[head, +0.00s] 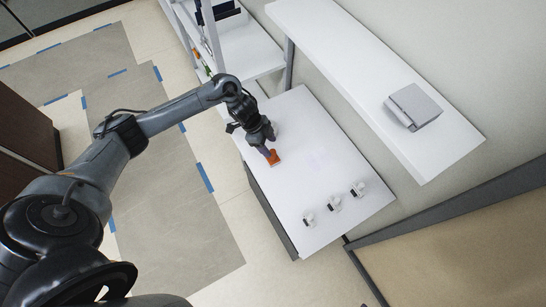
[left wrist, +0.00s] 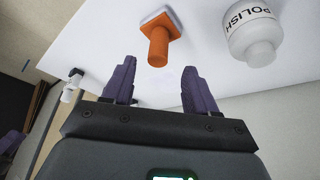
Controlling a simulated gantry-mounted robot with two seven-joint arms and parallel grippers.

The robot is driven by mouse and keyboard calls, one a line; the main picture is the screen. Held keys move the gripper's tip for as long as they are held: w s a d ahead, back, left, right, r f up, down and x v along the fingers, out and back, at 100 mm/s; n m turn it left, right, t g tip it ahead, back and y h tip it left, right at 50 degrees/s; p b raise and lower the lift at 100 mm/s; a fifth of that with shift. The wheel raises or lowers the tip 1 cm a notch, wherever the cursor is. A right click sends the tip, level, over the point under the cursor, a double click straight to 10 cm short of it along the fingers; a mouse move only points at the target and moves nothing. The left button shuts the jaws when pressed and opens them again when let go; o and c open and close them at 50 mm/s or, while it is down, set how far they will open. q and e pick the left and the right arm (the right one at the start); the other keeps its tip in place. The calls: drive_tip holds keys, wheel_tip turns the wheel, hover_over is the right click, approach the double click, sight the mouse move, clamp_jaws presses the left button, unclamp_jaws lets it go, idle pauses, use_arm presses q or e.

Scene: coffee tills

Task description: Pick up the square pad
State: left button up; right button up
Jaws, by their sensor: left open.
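The square pad is orange with a stubby round handle and a pale underside edge. It sits on the white table (head: 318,160), close to its left edge in the head view, where the pad (head: 273,157) shows just by my left gripper (head: 266,147). In the left wrist view the pad (left wrist: 160,22) lies ahead of my left gripper (left wrist: 160,70). Its handle points toward the gap between the open purple fingers. The fingers are apart and hold nothing.
A white bottle marked POLISH (left wrist: 252,32) stands right of the pad in the left wrist view. Three small white items (head: 334,203) line the table's near side. A higher white shelf (head: 345,65) holds a grey box (head: 413,106). The table's middle is clear.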

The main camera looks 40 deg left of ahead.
sight(272, 151)
use_arm(q)
drive_tip(key=shift+d+f, duration=0.15)
drive_tip(key=shift+f, duration=0.25)
drive_tip(key=shift+p+x, duration=0.5)
drive_tip(key=shift+x, duration=1.85)
drive_tip(key=shift+s, duration=0.1)
clamp_jaws()
drive_tip(key=shift+r, duration=0.1)
